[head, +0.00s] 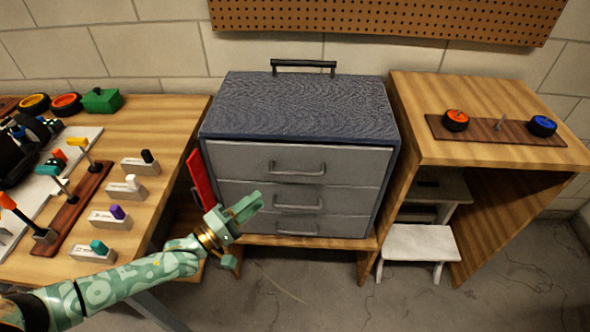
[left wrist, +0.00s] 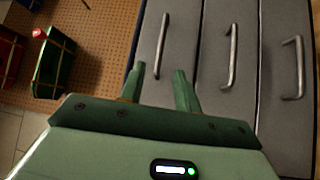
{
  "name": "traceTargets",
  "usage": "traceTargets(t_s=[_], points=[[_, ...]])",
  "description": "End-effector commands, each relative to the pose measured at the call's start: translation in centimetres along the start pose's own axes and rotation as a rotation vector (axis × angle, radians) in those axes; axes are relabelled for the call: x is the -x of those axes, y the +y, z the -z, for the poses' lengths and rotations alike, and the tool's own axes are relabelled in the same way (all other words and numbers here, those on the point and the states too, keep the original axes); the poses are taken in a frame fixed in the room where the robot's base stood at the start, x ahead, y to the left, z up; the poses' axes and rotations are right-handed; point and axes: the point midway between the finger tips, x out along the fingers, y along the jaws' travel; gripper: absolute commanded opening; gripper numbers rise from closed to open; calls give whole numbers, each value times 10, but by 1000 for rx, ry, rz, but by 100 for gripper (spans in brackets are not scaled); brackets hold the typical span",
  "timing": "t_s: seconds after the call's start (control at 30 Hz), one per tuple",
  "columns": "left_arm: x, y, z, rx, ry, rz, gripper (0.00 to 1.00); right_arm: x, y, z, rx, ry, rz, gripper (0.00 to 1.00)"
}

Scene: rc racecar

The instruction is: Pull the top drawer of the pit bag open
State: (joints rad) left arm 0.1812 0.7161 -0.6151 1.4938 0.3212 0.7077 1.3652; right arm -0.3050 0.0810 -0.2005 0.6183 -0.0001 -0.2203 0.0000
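The pit bag (head: 300,105) is a dark blue box with a black top handle and three grey drawers. The top drawer (head: 235,165) looks shut, with a grey bar handle (head: 297,169). My left gripper (head: 244,208) is in front of the bag's lower left, apart from the handles. In the left wrist view its two green fingers (left wrist: 159,80) are spread with nothing between them. There the drawers appear turned sideways, with the top drawer's handle (left wrist: 161,47) leftmost, just beyond the fingertips. My right gripper is not in view.
A wooden workbench (head: 185,125) with small labelled blocks and a car chassis stands left. A red object (head: 200,178) is beside the bag's left side. A wooden table (head: 430,85) with wheels on a board stands right, with a white step stool (head: 420,242) by it.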

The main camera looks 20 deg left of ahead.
Motion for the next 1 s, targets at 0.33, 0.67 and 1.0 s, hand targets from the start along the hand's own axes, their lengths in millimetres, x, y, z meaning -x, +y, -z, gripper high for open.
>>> traceTargets(t_s=[0.33, 0.67, 1.0], points=[[-89, -5, 0, -1, 2, 0, 32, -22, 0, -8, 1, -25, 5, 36], [-129, -3, 0, -2, 1, 3, 32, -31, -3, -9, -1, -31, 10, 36], [-131, -2, 0, -3, 1, 3, 19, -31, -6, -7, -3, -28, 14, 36]])
